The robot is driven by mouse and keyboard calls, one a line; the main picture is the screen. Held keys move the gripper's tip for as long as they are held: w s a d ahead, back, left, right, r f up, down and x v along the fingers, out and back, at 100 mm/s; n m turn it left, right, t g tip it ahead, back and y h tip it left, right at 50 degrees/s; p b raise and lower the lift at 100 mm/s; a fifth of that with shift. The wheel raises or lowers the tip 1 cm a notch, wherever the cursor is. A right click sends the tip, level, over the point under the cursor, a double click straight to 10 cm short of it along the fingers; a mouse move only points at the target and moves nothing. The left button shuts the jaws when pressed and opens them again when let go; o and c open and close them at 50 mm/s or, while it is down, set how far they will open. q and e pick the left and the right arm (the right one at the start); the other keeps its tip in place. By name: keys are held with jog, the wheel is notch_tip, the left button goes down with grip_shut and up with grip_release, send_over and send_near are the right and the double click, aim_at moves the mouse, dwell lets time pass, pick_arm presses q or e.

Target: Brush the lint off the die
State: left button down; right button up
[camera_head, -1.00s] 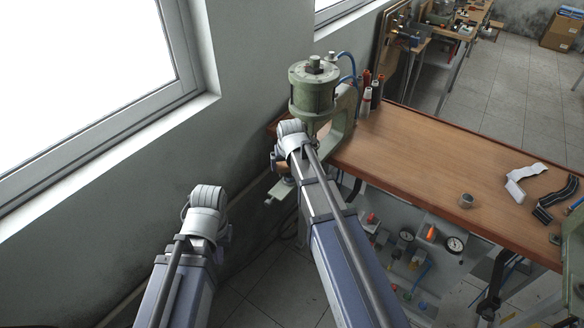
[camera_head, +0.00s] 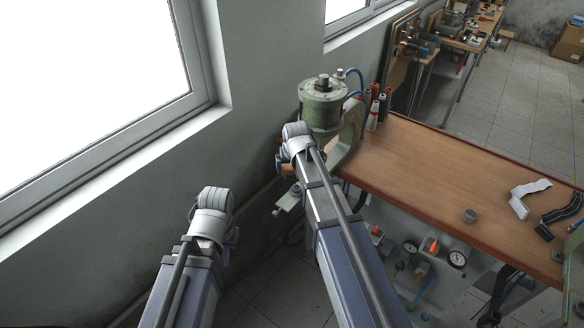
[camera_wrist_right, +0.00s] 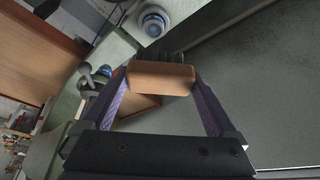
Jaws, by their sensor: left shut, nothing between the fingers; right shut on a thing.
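In the right wrist view, my right gripper (camera_wrist_right: 160,85) is shut on a wooden brush (camera_wrist_right: 160,78) with dark bristles on its far side. A round metal part with a blue ring (camera_wrist_right: 154,22) lies just beyond the bristles; I cannot tell whether it is the die. I cannot make out any lint. In the head view, the green press (camera_head: 324,104) stands at the bench's left end, partly hidden by my right arm. A pale lower part of the press (camera_head: 288,199) shows left of that arm. My left arm is at the lower left, its fingers hidden.
The wooden bench (camera_head: 420,165) extends right, mostly clear. The wall and window are close on the left.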

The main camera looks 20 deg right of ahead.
aim_at(292, 167)
jog(key=shift+r+p, duration=0.6)
jog(key=shift+r, duration=0.35)
notch_tip(292, 167, up, 3)
jog(key=p, duration=0.3)
jog(key=shift+r, duration=0.1)
